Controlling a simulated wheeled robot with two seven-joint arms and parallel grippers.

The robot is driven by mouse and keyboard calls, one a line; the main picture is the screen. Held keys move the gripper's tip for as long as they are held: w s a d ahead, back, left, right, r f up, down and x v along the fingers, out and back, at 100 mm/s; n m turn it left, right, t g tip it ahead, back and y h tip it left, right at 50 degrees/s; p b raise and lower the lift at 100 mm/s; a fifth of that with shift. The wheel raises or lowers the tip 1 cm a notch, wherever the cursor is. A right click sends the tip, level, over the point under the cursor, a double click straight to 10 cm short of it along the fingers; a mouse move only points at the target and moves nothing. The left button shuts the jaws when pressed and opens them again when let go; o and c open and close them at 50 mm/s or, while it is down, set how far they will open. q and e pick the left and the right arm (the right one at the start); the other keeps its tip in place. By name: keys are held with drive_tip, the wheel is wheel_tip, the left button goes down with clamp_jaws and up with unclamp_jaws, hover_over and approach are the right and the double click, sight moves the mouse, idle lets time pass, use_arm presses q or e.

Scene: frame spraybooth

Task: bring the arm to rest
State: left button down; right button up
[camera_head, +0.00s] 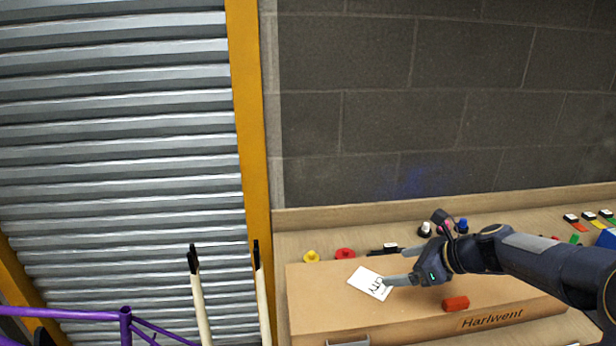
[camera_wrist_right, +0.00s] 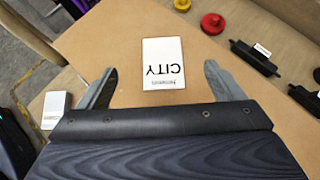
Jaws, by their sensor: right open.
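My right gripper (camera_head: 394,266) reaches in from the right over a brown box marked "Harlwent" (camera_head: 420,333). Its two grey fingers are spread apart with nothing between them, as the right wrist view also shows (camera_wrist_right: 161,84). A white card reading "CITY" (camera_head: 368,283) lies flat on the box top, just beyond the fingers. In the right wrist view the card (camera_wrist_right: 162,62) appears ahead of the gap between the fingertips, its lettering upside down. My left gripper is in neither view.
A yellow knob (camera_head: 311,257), a red knob (camera_head: 345,254) and black parts stand behind the box. Pale black-tipped rods (camera_head: 200,300) and a purple frame (camera_head: 125,318) stand left. A grey brick wall (camera_head: 370,100) is behind.

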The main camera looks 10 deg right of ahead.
drive_tip(key=s+a+r+n+g, duration=0.1)
drive_tip(key=s+a+r+n, duration=0.3)
drive_tip(key=s+a+n, duration=0.35)
drive_tip(key=s+a+f+n+h, duration=0.1)
drive_tip(key=s+f+n, duration=0.1)
drive_tip(key=s+n, duration=0.7)
drive_tip(key=s+a+f+n+g+h, duration=0.1)
drive_tip(key=s+a+f+n+h, duration=0.1)
drive_tip(key=s+n, duration=0.7)
drive_tip(key=shift+s+a+f, duration=0.2)
drive_tip(key=shift+s+f, duration=0.1)
drive_tip(key=shift+s, duration=0.4)
